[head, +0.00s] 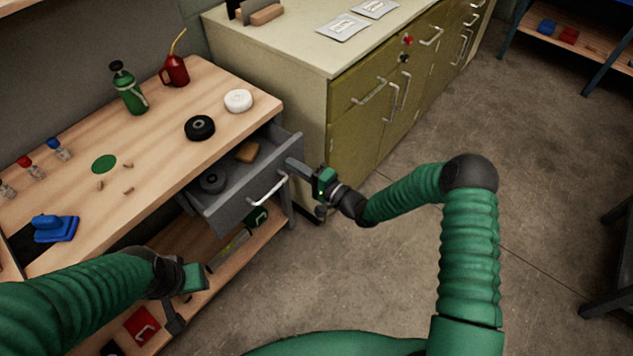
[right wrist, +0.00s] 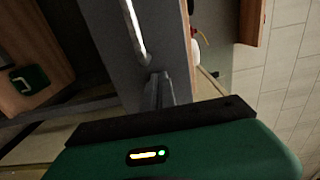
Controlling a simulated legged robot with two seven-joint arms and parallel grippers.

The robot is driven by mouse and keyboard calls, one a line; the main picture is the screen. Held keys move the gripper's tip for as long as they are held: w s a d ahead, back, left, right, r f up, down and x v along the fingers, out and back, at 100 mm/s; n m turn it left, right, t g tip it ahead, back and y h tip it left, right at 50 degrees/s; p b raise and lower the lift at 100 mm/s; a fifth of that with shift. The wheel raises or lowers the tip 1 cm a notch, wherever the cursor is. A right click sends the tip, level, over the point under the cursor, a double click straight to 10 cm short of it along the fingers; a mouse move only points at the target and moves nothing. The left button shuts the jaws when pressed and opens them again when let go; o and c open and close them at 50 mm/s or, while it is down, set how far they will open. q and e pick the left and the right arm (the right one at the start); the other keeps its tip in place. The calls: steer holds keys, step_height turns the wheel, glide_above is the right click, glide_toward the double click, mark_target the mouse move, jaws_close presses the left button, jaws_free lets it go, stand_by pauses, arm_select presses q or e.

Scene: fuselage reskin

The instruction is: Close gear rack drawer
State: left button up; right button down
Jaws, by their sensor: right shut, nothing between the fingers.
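The grey gear rack drawer (head: 237,200) stands pulled out under the right end of the wooden workbench in the head view. Its front carries a pale bar handle (head: 268,189). A dark roll (head: 212,181) and a tan block (head: 247,152) lie inside. My right gripper (head: 291,163) is shut and empty, at the drawer front's right end. In the right wrist view its fingertips (right wrist: 158,88) are close to the grey drawer front (right wrist: 105,35), beside the handle (right wrist: 133,30); I cannot tell if they touch. My left gripper (head: 176,318) is low before the bench; its fingers are unclear.
The bench top (head: 160,155) holds a black tape roll (head: 199,127), a white roll (head: 238,100), a green bottle (head: 129,92) and a red oil can (head: 175,71). An olive cabinet (head: 350,125) stands right of the drawer. A lower shelf (head: 245,250) lies beneath. The floor in front is clear.

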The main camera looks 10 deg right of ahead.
steer(key=b+x, duration=0.4)
steer(key=x, duration=0.7)
steer(key=shift+a+f, duration=0.1)
steer(key=shift+w+r, duration=0.1)
steer(key=shift+r, duration=0.3)
